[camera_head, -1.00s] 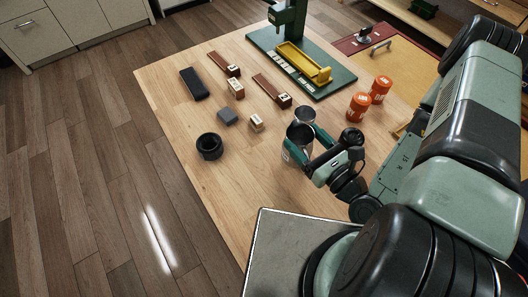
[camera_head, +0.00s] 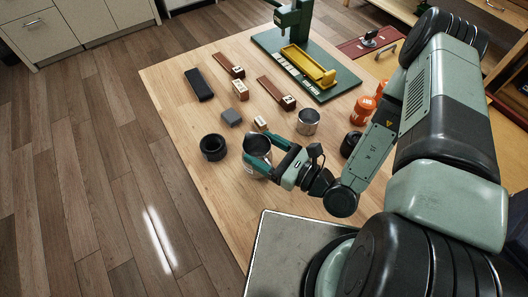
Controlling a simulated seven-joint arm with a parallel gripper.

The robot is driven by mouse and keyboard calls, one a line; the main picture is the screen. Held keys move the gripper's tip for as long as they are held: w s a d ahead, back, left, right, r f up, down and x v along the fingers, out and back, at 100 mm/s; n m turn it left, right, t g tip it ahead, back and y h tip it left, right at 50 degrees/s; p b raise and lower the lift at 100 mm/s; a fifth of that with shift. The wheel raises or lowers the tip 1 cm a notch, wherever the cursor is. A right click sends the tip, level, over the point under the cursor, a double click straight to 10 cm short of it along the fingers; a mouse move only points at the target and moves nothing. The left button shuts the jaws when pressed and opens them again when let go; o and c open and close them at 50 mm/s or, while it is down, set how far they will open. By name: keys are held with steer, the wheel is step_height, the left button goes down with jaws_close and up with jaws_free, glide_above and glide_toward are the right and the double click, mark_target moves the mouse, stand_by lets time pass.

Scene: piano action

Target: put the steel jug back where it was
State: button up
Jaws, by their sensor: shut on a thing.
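My gripper (camera_head: 257,155) is shut on the steel jug (camera_head: 257,143), with its green fingers around the jug's sides. The jug is upright, near the table's left front edge, just right of a black ring-shaped cup (camera_head: 213,148). Its lower part is partly hidden by the fingers, and I cannot tell whether its base touches the table. A second steel vessel (camera_head: 308,122) stands apart on the table, up and to the right of the gripper.
A black cylinder (camera_head: 350,145) and orange cans (camera_head: 363,110) stand right, near my arm. Behind are labelled wooden bars (camera_head: 276,93) and a green stand with a yellow tray (camera_head: 307,65).

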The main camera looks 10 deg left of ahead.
steer(key=shift+f, duration=0.65)
steer(key=shift+f, duration=0.1)
steer(key=o, duration=1.7)
steer(key=shift+s+d, duration=0.1)
steer(key=shift+d, duration=0.2)
steer(key=v, duration=1.1)
steer(key=shift+s+d, duration=0.1)
steer(key=shift+d, duration=0.1)
